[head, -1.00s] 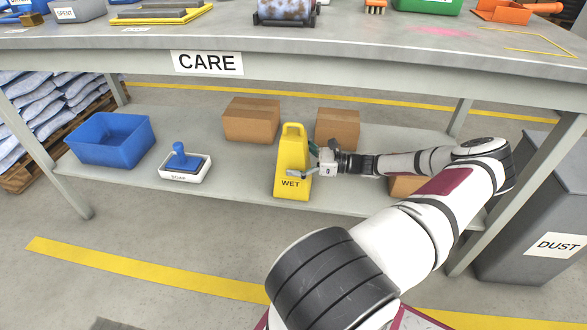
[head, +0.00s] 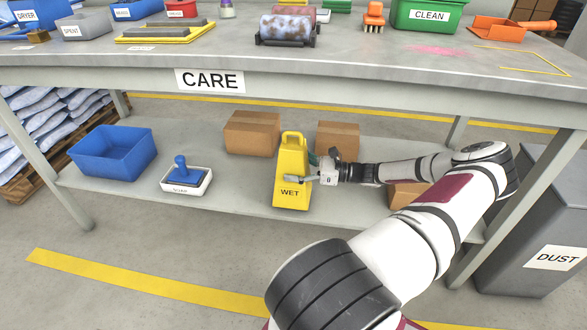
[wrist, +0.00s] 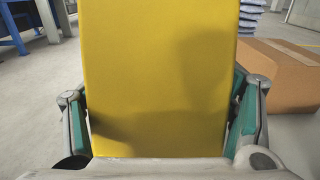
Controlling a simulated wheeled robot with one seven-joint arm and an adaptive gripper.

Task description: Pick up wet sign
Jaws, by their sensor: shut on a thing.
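The yellow wet sign (head: 291,160) is upright on or just above the lower shelf, with a handle loop on top and the word WET on its face. My gripper (head: 302,172) has come in from the right and is shut on the sign at about mid-height. One finger lies across the front face; the other is mostly hidden behind the sign. In the wrist view the yellow panel (wrist: 160,70) fills the middle between the two fingers. I cannot tell whether the sign's base touches the shelf.
Cardboard boxes stand behind the sign at left (head: 252,132) and right (head: 338,138), with another box (head: 406,194) under my arm. The table top (head: 330,66) overhangs the shelf. A dust bin (head: 535,210) stands right.

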